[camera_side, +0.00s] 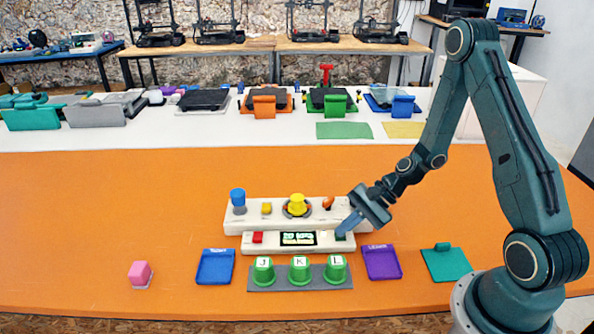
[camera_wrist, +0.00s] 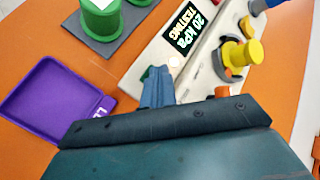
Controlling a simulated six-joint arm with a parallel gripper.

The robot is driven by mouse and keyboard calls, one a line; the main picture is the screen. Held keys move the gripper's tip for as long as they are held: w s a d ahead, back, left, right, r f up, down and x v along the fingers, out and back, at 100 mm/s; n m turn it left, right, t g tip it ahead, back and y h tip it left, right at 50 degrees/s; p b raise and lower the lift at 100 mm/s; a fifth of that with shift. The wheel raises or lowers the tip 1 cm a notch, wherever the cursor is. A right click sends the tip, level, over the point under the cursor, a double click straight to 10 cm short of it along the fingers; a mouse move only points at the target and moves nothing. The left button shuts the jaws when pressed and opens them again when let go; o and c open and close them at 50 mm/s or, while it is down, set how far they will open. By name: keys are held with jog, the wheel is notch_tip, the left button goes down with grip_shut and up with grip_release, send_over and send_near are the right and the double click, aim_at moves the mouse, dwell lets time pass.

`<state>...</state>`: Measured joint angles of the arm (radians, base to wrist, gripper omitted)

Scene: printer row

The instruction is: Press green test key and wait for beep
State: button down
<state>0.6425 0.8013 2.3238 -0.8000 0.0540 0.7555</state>
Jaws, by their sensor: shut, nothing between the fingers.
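A white test box (camera_side: 328,246) sits on the orange table, with a red key (camera_side: 257,237) at its left end and a small dark display (camera_side: 297,238). In the wrist view the display (camera_wrist: 187,30) reads "20 kPa TESTING". The green key (camera_side: 340,236) is at the box's right end, mostly hidden under my fingertips. A sliver of the green key (camera_wrist: 146,74) shows beside the fingers in the wrist view. My gripper (camera_side: 343,229) is shut and empty, its blue tips down at the green key and seemingly touching it. The wrist view shows the tips (camera_wrist: 158,72) there too.
Behind the box stands a longer white panel (camera_side: 235,226) with a blue knob (camera_side: 238,198), a yellow button (camera_side: 297,203) and an orange switch (camera_side: 328,202). In front are green cups (camera_side: 299,272) marked J, K, L, a blue tray (camera_side: 215,268) and a purple tray (camera_side: 383,262).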

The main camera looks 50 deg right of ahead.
aim_at(345, 235)
jog(key=shift+r, duration=0.8)
jog(key=shift+r, duration=0.1)
jog(key=shift+r, duration=2.4)
